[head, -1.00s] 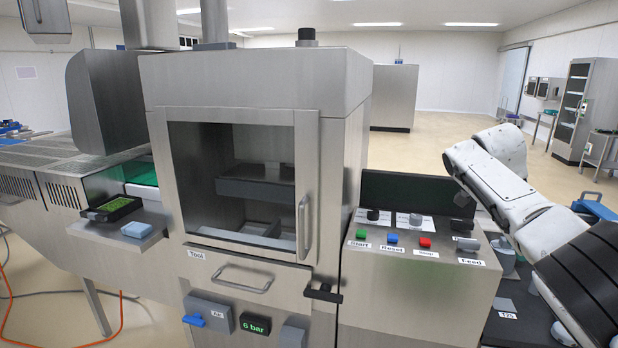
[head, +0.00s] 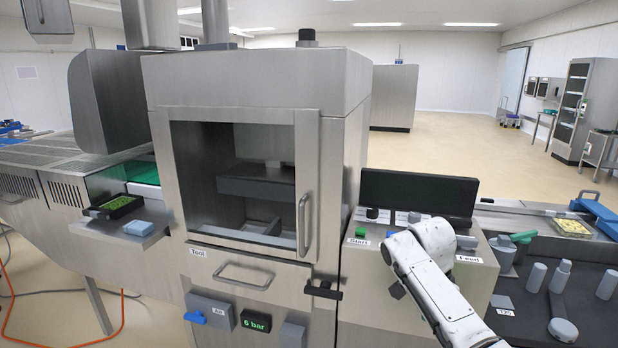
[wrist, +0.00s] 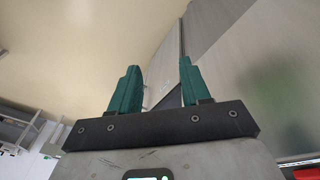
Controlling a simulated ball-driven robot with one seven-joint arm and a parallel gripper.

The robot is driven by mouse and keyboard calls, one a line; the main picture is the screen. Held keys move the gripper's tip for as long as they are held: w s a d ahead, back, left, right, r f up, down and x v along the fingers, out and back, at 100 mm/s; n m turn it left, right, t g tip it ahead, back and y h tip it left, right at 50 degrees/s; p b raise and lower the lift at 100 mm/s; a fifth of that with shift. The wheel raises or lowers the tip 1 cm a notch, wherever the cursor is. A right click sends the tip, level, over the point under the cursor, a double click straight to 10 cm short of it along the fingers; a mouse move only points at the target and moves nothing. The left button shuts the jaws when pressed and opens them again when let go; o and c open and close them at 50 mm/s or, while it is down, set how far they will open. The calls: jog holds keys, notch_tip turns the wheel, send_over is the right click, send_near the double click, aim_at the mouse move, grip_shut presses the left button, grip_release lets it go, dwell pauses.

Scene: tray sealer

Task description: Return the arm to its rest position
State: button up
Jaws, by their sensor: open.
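My arm (head: 437,285) reaches up from the lower right in the head view, bent in front of the control panel. In the wrist view my gripper (wrist: 158,92) has its two green fingers apart, with nothing between them. It points toward a pale surface and grey metal panels. In the head view the fingers cannot be made out clearly; a dark end part shows at the left of the arm, in front of the panel's face.
The tray sealer (head: 250,150) stands in the middle with its window door shut. The monitor (head: 418,192) and green Start button (head: 361,232) are close behind my arm. Grey cylindrical parts stand on a dark bench (head: 520,310) at right. A tray (head: 115,206) sits at left.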

jog(key=s+a+f+n+y, duration=0.2)
jog(key=s+a+f+n, duration=0.25)
jog(key=s+f, duration=0.4)
jog(key=s+a+f+n+y, duration=0.1)
jog(key=s+a+f+n, duration=0.2)
jog(key=s+a+f, duration=0.45)
jog(key=s+d+n, duration=0.2)
jog(key=s+d, duration=0.3)
jog(key=s, duration=1)
jog(key=s+d+r+n+t, duration=0.1)
jog(key=s+d+n, duration=0.2)
jog(key=s, duration=1.2)
jog(key=d, duration=0.3)
jog(key=shift+r+t+h, duration=0.3)
jog(key=shift+h, duration=0.1)
